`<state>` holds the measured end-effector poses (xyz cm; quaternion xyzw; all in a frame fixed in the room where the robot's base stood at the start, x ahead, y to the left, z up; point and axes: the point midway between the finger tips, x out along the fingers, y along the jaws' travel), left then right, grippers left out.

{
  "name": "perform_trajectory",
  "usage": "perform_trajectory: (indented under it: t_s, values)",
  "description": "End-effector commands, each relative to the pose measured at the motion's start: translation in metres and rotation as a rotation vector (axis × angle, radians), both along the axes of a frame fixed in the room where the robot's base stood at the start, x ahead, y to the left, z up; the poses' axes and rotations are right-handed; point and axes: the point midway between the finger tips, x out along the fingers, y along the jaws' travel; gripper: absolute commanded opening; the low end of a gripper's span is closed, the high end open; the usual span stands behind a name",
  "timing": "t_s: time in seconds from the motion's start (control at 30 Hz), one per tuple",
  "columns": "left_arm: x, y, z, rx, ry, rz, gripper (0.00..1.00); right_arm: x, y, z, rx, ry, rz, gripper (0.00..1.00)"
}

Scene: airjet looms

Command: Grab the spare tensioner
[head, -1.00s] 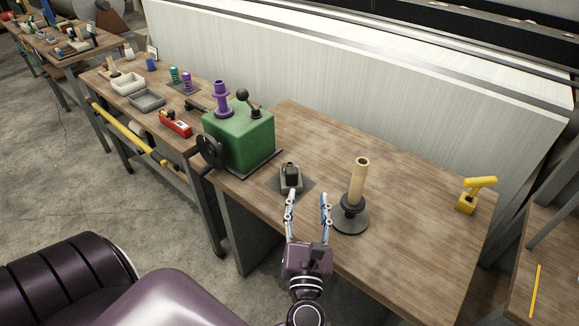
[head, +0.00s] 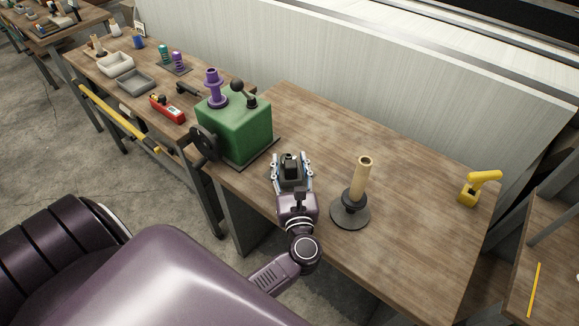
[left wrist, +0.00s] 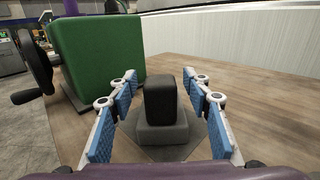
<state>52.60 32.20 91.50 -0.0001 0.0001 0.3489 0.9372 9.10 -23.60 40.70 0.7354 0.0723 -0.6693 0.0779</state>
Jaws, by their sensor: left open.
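The spare tensioner, as I take it, is a small black block on a grey stepped base (head: 290,166). It stands upright on a flat dark plate on the wooden bench. In the left wrist view the tensioner (left wrist: 166,112) is centred straight ahead. My left gripper (head: 291,157) is open, with one finger on each side of the tensioner. In the left wrist view gaps show between the blue finger pads and the block, so they look apart from it. The lower front of the base is partly hidden by my gripper in the head view. My right gripper is not in view.
A green box (head: 234,128) with a purple spool and black handwheel stands close behind left. A tan cone on a black round stand (head: 350,213) is close on the right. A yellow tool (head: 479,187) lies at the far right. The bench between them is clear.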

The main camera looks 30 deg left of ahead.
Motion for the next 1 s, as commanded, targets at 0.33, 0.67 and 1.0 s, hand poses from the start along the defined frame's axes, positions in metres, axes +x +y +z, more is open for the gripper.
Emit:
perform_trajectory:
  t_s: [0.33,0.67,1.0]
  values:
    - [0.0,0.0,0.0,0.0,0.0,0.0,0.24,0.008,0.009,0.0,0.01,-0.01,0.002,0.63]
    - [0.0,0.0,0.001,0.001,-0.003,0.0,0.0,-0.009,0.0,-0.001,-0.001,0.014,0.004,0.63]
    - [0.0,-0.001,0.006,0.0,-0.003,0.0,0.0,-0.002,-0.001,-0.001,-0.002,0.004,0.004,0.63]
